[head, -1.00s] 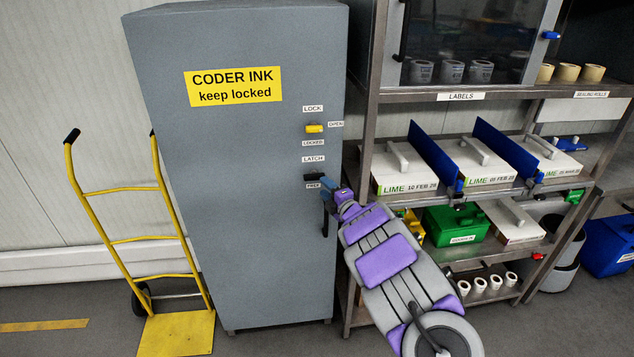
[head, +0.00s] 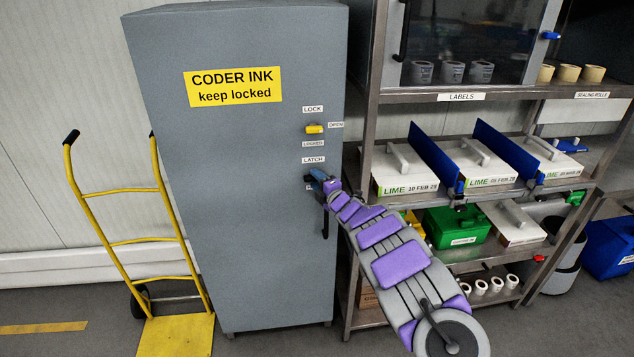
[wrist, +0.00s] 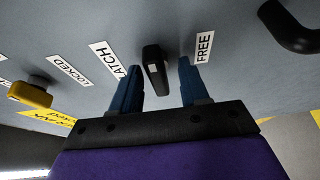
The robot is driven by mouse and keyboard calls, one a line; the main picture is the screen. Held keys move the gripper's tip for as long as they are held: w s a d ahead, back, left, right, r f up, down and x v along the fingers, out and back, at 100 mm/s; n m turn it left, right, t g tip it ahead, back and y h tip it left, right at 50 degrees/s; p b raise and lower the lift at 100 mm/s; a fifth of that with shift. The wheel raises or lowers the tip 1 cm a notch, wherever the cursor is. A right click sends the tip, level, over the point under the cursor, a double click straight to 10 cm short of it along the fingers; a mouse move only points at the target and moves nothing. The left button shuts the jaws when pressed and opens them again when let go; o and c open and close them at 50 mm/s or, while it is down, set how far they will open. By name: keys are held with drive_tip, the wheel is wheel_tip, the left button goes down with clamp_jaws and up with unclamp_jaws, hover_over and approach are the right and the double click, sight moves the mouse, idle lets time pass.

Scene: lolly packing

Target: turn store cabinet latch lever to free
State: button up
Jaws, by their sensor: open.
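The grey store cabinet (head: 250,190) stands upright with its door shut and a yellow CODER INK sign on it. Its black latch lever (wrist: 153,70) shows in the wrist view, between the LATCH label (wrist: 115,64) and the FREE label (wrist: 203,47). My gripper (wrist: 160,78) is open, with one blue finger on each side of the lever and the lever's end between them. I cannot tell whether either finger touches it. In the head view my gripper (head: 322,181) is at the cabinet's right front and hides most of the lever and the FREE label.
A yellow lock knob (head: 315,129) sits above the latch, with OPEN and LOCKED labels. The black door handle (head: 325,222) is just below my gripper. A metal shelf rack (head: 480,95) stands close on the right. A yellow hand truck (head: 125,240) stands on the left.

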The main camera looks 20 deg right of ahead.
drive_tip(key=shift+c, duration=0.3)
clamp_jaws()
drive_tip(key=shift+a+f, duration=0.1)
drive_tip(key=m+t+p, duration=0.1)
drive_tip(key=m, duration=0.3)
drive_tip(key=m+t+h+p, duration=0.1)
drive_tip(key=m+t, duration=0.1)
drive_tip(key=m, duration=0.3)
drive_tip(key=shift+a+f, duration=0.15)
drive_tip(key=m+h+p, duration=0.1)
drive_tip(key=m+h, duration=0.1)
drive_tip(key=m, duration=0.2)
drive_tip(key=m+t+h+p, duration=0.1)
drive_tip(key=m+p, duration=0.1)
drive_tip(key=m, duration=0.1)
drive_tip(key=shift+a+m+h, duration=0.1)
drive_tip(key=shift+m+h, duration=0.3)
drive_tip(key=shift+w+m+h+p, duration=0.1)
drive_tip(key=shift+m+h+p, duration=1.25)
drive_tip(key=shift+m, duration=1.35)
drive_tip(key=shift+h, duration=0.25)
